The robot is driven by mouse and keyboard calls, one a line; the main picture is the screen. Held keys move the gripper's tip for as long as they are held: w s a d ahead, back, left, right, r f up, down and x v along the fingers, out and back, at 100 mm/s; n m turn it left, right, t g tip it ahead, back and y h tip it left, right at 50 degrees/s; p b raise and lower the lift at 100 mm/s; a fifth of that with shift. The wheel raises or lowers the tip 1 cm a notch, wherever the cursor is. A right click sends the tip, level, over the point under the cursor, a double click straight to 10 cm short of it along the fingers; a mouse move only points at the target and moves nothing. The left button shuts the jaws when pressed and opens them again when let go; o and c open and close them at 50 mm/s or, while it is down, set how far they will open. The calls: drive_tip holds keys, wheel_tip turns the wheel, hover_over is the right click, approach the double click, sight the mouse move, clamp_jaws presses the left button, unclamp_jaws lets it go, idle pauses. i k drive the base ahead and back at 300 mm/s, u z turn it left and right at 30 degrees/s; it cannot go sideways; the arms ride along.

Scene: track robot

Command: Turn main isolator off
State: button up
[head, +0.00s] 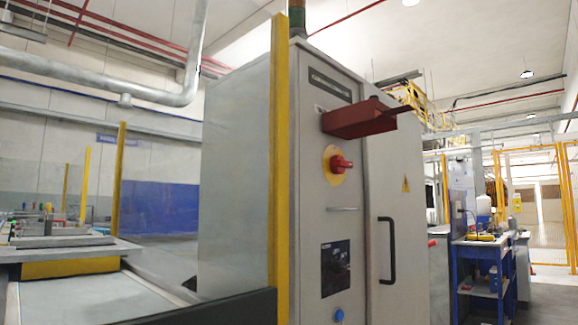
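A grey electrical cabinet (312,210) stands in the middle of the head view. On its narrow front face is a red knob (342,163) on a round yellow plate (329,173). Above it, a dark red box-like part (352,124) sticks out to the right with a flat arm. Lower down is a black square panel with a dark knob (336,267), and a blue button (338,314) below that. The nameplate (329,84) at the top is too small to read, so I cannot tell from labels which control is the isolator. My gripper is not in view.
A yellow post (279,170) stands close along the cabinet's left edge. The cabinet door has a black handle (387,250). A conveyor-like bench (75,285) lies at left, and a blue workbench (482,262) at right. Open floor (552,300) shows at far right.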

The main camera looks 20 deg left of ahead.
sight(338, 164)
drive_tip(key=u, duration=0.95)
drive_tip(key=k, duration=0.4)
drive_tip(key=z, duration=0.55)
drive_tip(key=i, duration=1.05)
drive_tip(key=u, duration=0.25)
